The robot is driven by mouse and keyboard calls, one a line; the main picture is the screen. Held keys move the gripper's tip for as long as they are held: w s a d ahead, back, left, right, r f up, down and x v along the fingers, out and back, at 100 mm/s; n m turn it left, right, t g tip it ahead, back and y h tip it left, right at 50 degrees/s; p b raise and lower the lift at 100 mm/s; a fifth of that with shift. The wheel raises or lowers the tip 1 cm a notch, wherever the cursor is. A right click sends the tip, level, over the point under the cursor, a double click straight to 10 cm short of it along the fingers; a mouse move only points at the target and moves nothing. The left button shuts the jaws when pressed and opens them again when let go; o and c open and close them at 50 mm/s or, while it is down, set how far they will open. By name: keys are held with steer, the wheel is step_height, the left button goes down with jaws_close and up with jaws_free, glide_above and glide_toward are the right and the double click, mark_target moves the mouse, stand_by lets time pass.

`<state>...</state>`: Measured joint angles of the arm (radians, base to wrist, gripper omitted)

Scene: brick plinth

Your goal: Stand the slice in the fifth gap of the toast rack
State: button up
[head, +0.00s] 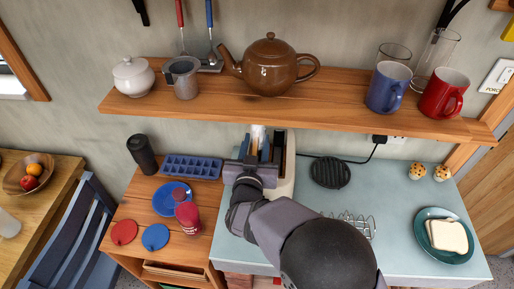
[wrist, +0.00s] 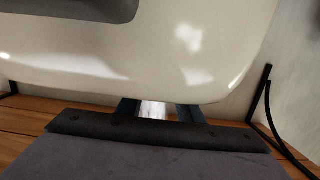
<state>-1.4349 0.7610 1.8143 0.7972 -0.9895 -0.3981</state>
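My gripper (head: 259,146) is at the back of the counter, close beside the cream toaster (head: 285,180). Its fingers point toward the wall, a short way apart. A pale strip (head: 258,136) shows between them, and also in the wrist view (wrist: 153,110); I cannot tell whether it is gripped. In the wrist view, the toaster (wrist: 190,50) fills the upper part and the gripper (wrist: 158,108) is below it. A pale bread slice (head: 447,237) lies on a teal plate (head: 424,244) at the right. The wire toast rack (head: 366,228) stands mid-counter, partly hidden by my arm.
A wooden shelf (head: 330,110) above holds a brown teapot (head: 268,67), mugs and glasses. A black round trivet (head: 330,173) lies right of the toaster. Two speckled shakers (head: 417,171) stand farther right. A cable (head: 355,158) runs to the wall outlet. The counter between rack and plate is clear.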

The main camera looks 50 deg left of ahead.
steer(key=shift+w+a, duration=0.15)
steer(key=shift+c, duration=0.6)
jaws_close()
steer(key=shift+b, duration=0.35)
steer(key=shift+s+r+b, duration=0.2)
steer(key=shift+r+b, duration=0.2)
steer(key=shift+r, duration=0.1)
step_height(320, 180, up, 6)
steer(key=shift+f+b, duration=0.1)
steer(key=shift+b, duration=0.95)
steer(key=f+b+v, duration=0.1)
steer(key=b+v, duration=0.1)
steer(key=v, duration=0.7)
steer(key=f+b+v, duration=0.2)
steer(key=b+v, duration=0.1)
steer(key=v, duration=0.7)
steer(key=shift+s+d, duration=0.25)
steer(key=shift+d, duration=0.2)
